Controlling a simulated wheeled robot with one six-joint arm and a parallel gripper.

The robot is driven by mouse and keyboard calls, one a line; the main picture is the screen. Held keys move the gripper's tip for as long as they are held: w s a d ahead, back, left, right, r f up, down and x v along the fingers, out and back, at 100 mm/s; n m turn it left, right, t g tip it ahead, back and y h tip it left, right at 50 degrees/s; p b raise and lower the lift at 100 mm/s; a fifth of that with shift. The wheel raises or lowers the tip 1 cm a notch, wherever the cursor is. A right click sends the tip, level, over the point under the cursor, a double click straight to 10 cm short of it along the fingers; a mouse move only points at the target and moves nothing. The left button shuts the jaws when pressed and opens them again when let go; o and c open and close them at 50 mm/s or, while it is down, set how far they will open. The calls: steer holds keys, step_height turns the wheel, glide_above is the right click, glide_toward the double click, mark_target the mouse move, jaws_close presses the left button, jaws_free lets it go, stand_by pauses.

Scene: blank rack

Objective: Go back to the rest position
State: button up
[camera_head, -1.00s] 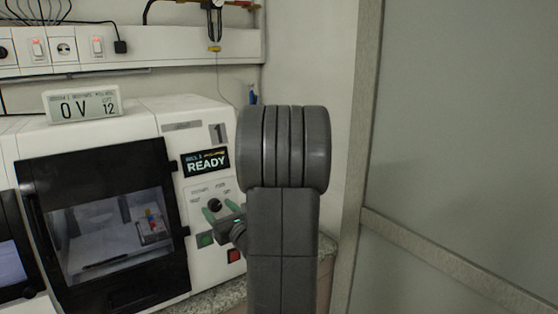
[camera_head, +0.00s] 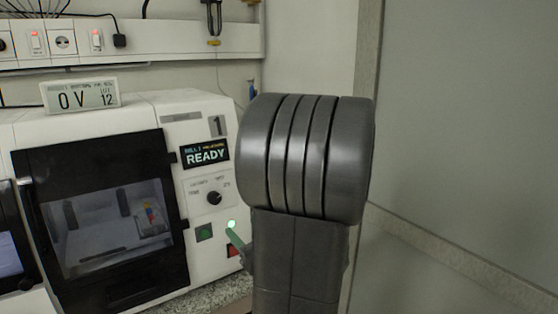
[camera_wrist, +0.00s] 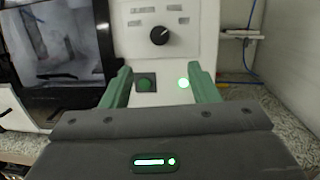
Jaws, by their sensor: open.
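My gripper (camera_wrist: 160,70) is open and empty, with its two green fingers apart in the wrist view. The rest of the gripper is hidden behind my large grey arm. The machine's display (camera_head: 205,154) reads READY.
The machine's dark door (camera_head: 98,220) is shut, with a windowed chamber behind it. A small meter (camera_head: 80,98) reading 0 V stands on top. A wall rail with sockets (camera_head: 150,42) runs above. A grey panel (camera_head: 465,130) fills the right side.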

steer(key=p+x, duration=0.2)
steer(key=x, duration=1.1)
steer(key=shift+w+a+r+p, duration=0.2)
steer(key=shift+w+a+p, duration=0.05)
steer(key=shift+a+p, duration=0.1)
steer(key=n+p, duration=0.1)
steer(key=n+g+p, duration=0.1)
steer(key=n, duration=0.1)
steer(key=shift+s+d+r+n+y, duration=0.1)
steer(key=shift+d+r+n+y, duration=0.1)
steer(key=shift+d+n+y, duration=0.15)
steer(key=n+g+p, duration=0.1)
steer(key=n+p, duration=0.1)
steer(key=n, duration=0.1)
steer(key=n+g+p, duration=0.1)
steer(key=n+p, duration=0.2)
steer(key=shift+r+y, duration=0.15)
steer(key=shift+y, duration=0.1)
steer(key=b, duration=0.4)
glide_toward(216, 197)
steer(key=shift+f+v, duration=0.2)
steer(key=shift+v, duration=1.05)
steer(key=shift+f+v, duration=0.15)
steer(key=shift+v, duration=1.05)
steer(key=shift+p, duration=0.3)
